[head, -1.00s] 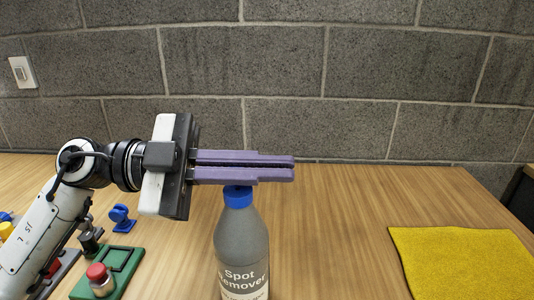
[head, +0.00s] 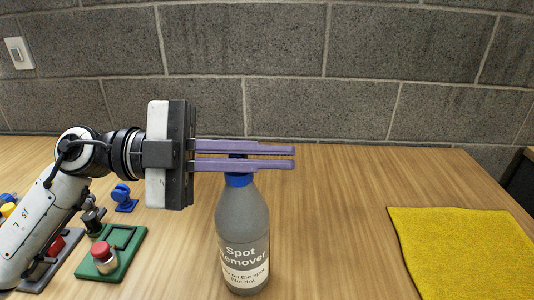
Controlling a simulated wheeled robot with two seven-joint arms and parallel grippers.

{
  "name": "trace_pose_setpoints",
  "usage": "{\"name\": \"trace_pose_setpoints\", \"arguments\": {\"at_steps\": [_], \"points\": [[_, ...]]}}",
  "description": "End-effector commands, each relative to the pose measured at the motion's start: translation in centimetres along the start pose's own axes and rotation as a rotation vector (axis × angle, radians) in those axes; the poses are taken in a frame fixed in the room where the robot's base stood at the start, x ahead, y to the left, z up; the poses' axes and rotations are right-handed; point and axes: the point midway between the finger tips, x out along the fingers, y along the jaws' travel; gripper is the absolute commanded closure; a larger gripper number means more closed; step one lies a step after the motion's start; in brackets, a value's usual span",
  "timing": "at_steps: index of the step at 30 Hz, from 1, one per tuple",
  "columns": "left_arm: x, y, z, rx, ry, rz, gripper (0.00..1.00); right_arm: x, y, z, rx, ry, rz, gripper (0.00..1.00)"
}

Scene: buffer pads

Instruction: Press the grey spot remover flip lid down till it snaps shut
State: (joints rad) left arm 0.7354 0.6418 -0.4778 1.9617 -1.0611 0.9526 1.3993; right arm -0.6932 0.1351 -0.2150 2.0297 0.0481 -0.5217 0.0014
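The spot remover bottle (head: 242,220) stands upright on the table, grey with a white-lettered label and a blue collar (head: 238,180) at its neck. My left gripper (head: 292,157) reaches in from the left with two level purple fingers, one above the other, across the bottle's top. A narrow gap shows between the fingers, and a bit of dark blue shows through it above the collar. The lower finger is right at the top of the collar; I cannot tell whether it touches. The fingers hide most of the lid, and no grey lid can be made out. My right gripper is out of view.
A yellow cloth (head: 462,250) lies at the right. A green block with a red button (head: 103,250) and several small blue, red and yellow parts lie at the left beside my arm. A grey block wall (head: 400,60) stands behind.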

Motion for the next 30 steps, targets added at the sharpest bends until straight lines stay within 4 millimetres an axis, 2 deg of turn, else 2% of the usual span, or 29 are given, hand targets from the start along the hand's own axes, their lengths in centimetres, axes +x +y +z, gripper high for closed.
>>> {"name": "trace_pose_setpoints", "arguments": {"at_steps": [1, 4, 5, 22, 26, 30], "points": [[0.0, 0.0, -0.01, 0.0, 0.0, 0.0, 0.95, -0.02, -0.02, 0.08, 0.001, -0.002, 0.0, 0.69], [-0.01, 0.0, 0.0, 0.0, 0.0, 0.0, 0.78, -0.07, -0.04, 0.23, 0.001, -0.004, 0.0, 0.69], [-0.01, 0.0, 0.0, -0.001, 0.0, 0.0, 0.77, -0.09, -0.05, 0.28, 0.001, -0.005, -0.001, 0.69], [0.0, -0.06, 0.02, -0.011, 0.0, 0.0, 0.77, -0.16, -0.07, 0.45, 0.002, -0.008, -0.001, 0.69], [0.0, -0.37, 0.04, -0.072, 0.0, -0.001, 0.77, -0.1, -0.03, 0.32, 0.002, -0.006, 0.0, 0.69], [0.03, -0.91, 0.15, -0.204, 0.002, -0.001, 0.77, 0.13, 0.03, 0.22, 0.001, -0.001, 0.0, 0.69]]}}
